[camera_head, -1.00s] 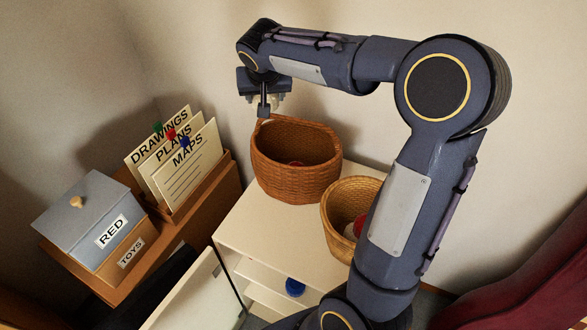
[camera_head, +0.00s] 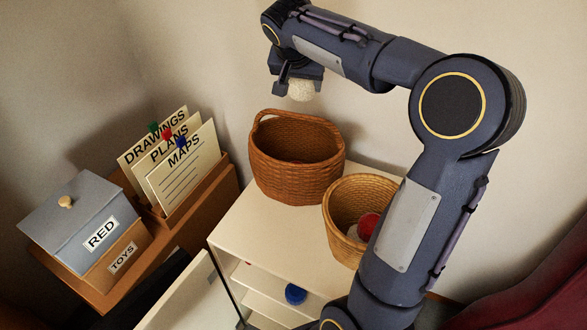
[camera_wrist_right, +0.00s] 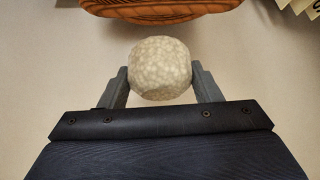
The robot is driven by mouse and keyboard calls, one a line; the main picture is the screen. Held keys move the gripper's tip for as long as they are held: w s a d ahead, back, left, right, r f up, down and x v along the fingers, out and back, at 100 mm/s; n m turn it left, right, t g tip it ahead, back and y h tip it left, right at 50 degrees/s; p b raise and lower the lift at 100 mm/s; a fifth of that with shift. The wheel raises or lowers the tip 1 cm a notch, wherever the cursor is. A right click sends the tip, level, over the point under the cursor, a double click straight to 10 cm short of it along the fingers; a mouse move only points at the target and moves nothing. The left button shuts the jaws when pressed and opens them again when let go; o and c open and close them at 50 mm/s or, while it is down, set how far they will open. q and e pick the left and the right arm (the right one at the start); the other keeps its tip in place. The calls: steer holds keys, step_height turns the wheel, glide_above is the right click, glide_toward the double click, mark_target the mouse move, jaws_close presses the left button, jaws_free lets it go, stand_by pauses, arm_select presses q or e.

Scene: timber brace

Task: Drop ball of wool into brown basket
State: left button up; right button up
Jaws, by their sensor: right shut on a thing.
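A cream, rough-textured ball of wool (camera_head: 302,90) is held in my right gripper (camera_head: 298,84), above the back of the brown basket. In the right wrist view the ball (camera_wrist_right: 160,68) sits between the two grey fingers of the gripper (camera_wrist_right: 162,84), which are shut on it. The brown basket (camera_head: 292,180) is woven, with a raised handle at its back, and stands upright on the white cabinet. Its edge shows at the top of the right wrist view (camera_wrist_right: 160,12), apart from the ball. My left gripper is not in view.
A lighter tan basket (camera_head: 338,235) holding a red ball (camera_head: 368,226) stands close to the brown one, partly behind my right arm. The white cabinet (camera_head: 245,225) has open shelves with a blue object (camera_head: 295,294). A card holder and toy box (camera_head: 98,245) stand left.

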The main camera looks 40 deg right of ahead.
steer(key=shift+f, duration=0.45)
steer(key=o, duration=1.1)
steer(key=shift+c, duration=0.2)
steer(key=shift+r, duration=0.1)
steer(key=v, duration=0.7)
steer(key=shift+a+r, duration=0.2)
steer(key=shift+r, duration=0.15)
steer(key=shift+s, duration=0.1)
steer(key=s+a+f+n+y, duration=0.4)
steer(key=s+a+f, duration=0.5)
steer(key=s, duration=0.3)
steer(key=s+a+f+n+t+y, duration=0.1)
steer(key=s+a+f+n+y, duration=0.3)
steer(key=s+a+f, duration=0.5)
steer(key=s+y, duration=0.1)
steer(key=s, duration=0.2)
steer(key=shift+f+n, duration=0.3)
steer(key=shift+f, duration=0.05)
